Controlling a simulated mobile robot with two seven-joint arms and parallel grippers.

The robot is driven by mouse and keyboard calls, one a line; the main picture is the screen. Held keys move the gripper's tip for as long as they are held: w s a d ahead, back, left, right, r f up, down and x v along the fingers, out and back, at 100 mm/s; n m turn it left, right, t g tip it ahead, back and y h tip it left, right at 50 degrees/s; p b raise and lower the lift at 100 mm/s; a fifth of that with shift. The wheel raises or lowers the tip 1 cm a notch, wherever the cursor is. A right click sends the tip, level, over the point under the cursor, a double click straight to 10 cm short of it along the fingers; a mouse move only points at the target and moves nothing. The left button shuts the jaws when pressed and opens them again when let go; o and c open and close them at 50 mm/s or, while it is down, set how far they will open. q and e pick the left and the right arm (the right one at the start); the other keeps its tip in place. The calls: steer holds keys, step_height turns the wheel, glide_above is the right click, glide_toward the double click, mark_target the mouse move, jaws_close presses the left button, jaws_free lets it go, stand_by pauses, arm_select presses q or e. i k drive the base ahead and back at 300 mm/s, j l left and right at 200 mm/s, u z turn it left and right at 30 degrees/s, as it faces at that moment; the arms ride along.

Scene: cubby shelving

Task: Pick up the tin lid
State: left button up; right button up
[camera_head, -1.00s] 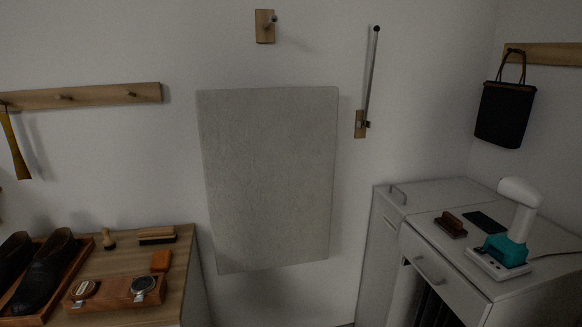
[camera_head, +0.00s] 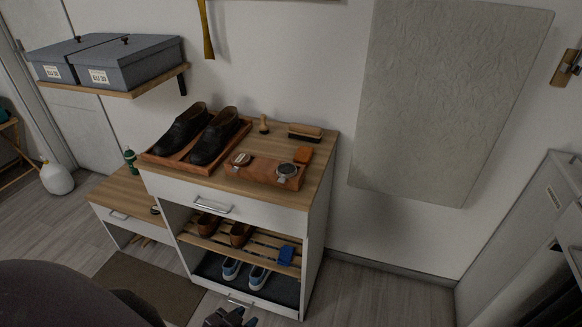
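A small round silver-rimmed tin (camera_head: 287,171) sits at the right end of a brown wooden tray (camera_head: 262,177) on top of the white shoe cabinet (camera_head: 240,192). Another small round pale-and-brown item (camera_head: 241,159) sits at the tray's left end. I cannot tell from here whether either one is the lid alone or a lidded tin. My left gripper (camera_head: 230,318) shows only as a dark tip at the bottom edge, low in front of the cabinet and well away from the tray. Its opening is too cut off to judge. My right gripper is out of view.
Black shoes (camera_head: 196,134) stand in a tray left of the tin. A brush (camera_head: 305,132), a small knob-handled brush (camera_head: 264,125) and an orange block (camera_head: 303,155) lie behind it. Grey boxes (camera_head: 126,62) sit on a wall shelf. Floor right of the cabinet is clear.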

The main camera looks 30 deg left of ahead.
mark_target(155, 210)
steer(key=u, duration=2.05)
steer(key=i+j+z, duration=0.45)
steer(key=j, duration=0.2)
steer(key=i+j+z, duration=0.5)
steer(key=j, duration=0.35)
